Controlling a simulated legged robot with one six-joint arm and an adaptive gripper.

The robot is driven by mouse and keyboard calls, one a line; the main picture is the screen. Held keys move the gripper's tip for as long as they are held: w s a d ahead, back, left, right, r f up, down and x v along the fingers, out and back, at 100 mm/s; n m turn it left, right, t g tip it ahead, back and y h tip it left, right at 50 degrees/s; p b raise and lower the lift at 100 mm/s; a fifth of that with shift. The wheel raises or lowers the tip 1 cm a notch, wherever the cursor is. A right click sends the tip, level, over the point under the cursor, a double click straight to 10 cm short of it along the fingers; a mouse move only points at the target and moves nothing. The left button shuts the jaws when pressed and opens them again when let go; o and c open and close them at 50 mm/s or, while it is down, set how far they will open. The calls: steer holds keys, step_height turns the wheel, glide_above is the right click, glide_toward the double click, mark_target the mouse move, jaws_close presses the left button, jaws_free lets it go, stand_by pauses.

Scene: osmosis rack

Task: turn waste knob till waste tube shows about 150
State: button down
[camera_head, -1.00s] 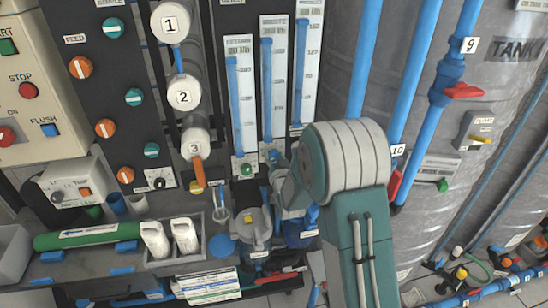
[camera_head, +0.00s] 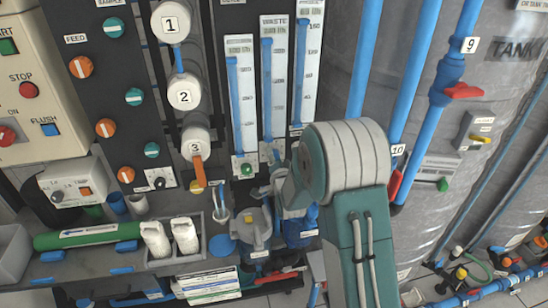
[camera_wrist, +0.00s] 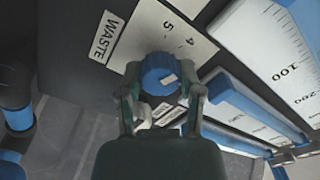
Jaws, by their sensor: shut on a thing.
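The blue waste knob (camera_wrist: 159,73) sits on a white dial plate (camera_wrist: 180,40) with printed numbers, beside a label (camera_wrist: 106,38) reading WASTE. In the wrist view my gripper (camera_wrist: 160,88) has a finger on each side of the knob and is shut on it. In the head view my gripper (camera_head: 268,190) is low on the panel, below the tubes and partly covered by my arm; the knob is hidden there. The waste tube (camera_head: 267,90) is the middle of three gauges, its blue column reaching near the top; its scale is too small to read.
Two other gauge tubes stand left (camera_head: 236,110) and right (camera_head: 300,75) of the waste tube. A green knob (camera_head: 246,169) is below the left one. Blue pipes (camera_head: 405,75) and a tank (camera_head: 500,90) stand to the right. Tube scales (camera_wrist: 270,60) pass close beside my gripper.

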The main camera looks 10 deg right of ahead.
steer(key=shift+m, duration=0.4)
steer(key=shift+d, duration=0.1)
steer(key=shift+c, duration=1.3)
jaws_free()
steer(key=shift+w, duration=0.1)
steer(key=s, duration=1.2)
steer(key=shift+f, duration=0.1)
